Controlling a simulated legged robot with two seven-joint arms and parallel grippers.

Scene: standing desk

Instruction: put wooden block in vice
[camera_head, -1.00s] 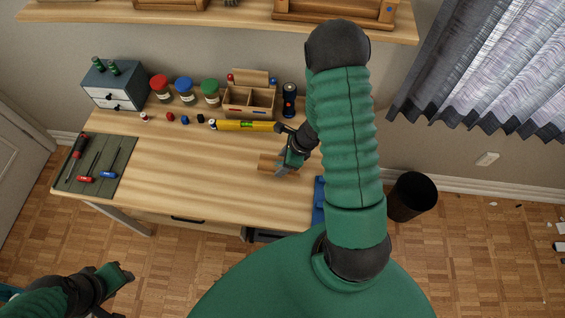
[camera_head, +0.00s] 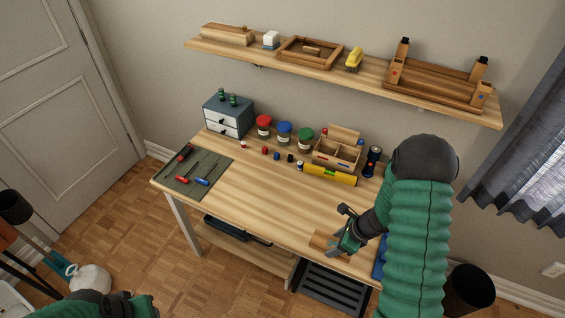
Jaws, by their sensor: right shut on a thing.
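The wooden block (camera_head: 319,241) is a small light-brown piece at the front part of the desk, right of its middle. My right gripper (camera_head: 335,245) is shut on it, reaching in from the right. The fingers hide part of the block, and I cannot tell whether it touches the desk top. A blue thing (camera_head: 379,260), possibly the vice, shows at the desk's right end, just right of the gripper and mostly hidden behind my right arm. My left gripper (camera_head: 146,300) is at the bottom edge of the view, away from the desk; its fingers are not clear.
A yellow level (camera_head: 330,175), a wooden organizer (camera_head: 337,153), a black flashlight (camera_head: 371,161) and lidded jars (camera_head: 284,134) line the back. A tool mat (camera_head: 195,170) lies at the left. The desk's middle (camera_head: 265,195) is clear. A shelf (camera_head: 300,70) hangs above.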

